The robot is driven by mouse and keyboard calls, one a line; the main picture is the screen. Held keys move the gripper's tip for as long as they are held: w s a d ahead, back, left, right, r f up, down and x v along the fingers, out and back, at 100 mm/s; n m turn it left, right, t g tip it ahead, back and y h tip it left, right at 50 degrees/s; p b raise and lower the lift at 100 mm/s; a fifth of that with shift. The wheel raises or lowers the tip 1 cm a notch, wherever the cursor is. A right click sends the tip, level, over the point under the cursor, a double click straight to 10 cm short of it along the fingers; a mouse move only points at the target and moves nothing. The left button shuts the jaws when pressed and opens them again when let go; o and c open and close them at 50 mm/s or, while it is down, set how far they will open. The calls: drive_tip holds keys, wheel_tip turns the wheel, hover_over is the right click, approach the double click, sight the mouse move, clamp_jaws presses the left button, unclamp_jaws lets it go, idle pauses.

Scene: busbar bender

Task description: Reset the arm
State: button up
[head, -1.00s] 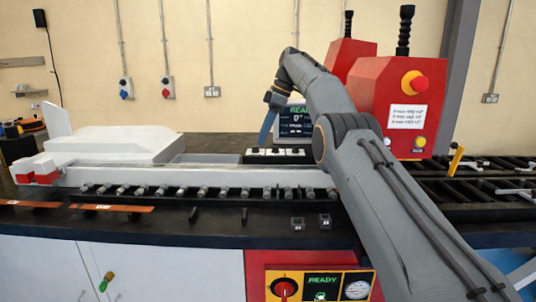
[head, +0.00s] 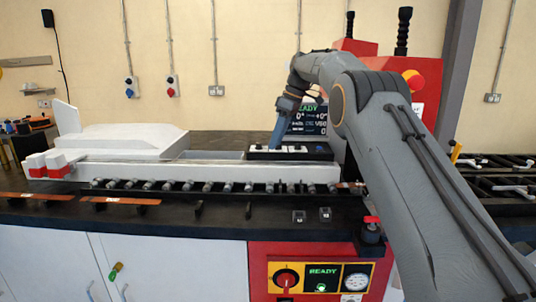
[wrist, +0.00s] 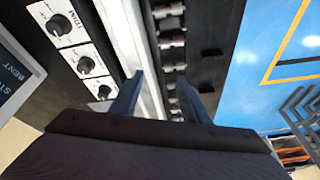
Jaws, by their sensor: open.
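My gripper (wrist: 158,100) shows in the wrist view with its two dark fingers spread apart and nothing between them. It hangs above the white rail (wrist: 125,40) and the row of rollers (wrist: 171,40). In the head view my arm reaches in from the lower right and bends down, with the gripper (head: 277,142) pointing down beside the display screen (head: 307,119). Only one finger is clear there. A black panel with white-plated knobs (wrist: 75,35) lies left of the gripper in the wrist view.
The red control box (head: 420,110) stands behind my arm. A red-topped knob (head: 371,222) stands at the bench's front edge. Copper strips (head: 120,200) lie at the front left. A white cover (head: 120,140) is at the back left. Blue floor (wrist: 260,85) shows beyond the bench.

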drive_tip(key=s+d+f+m+h, duration=0.1)
drive_tip(key=s+d+f+m, duration=0.3)
drive_tip(key=s, duration=1.1)
drive_tip(key=s+d+f+m+h, duration=0.1)
drive_tip(key=s+d+f+m, duration=0.4)
drive_tip(key=s, duration=1)
drive_tip(key=s+d+f+m+h, duration=0.1)
drive_tip(key=s+d+f+m, duration=0.4)
drive_tip(key=s+f, duration=0.5)
drive_tip(key=s+d, duration=0.2)
drive_tip(key=s, duration=0.3)
drive_tip(key=shift+s+d+t+h, duration=0.15)
drive_tip(key=shift+s+t+h, duration=0.15)
drive_tip(key=shift+s+h, duration=0.1)
drive_tip(key=shift+c, duration=0.5)
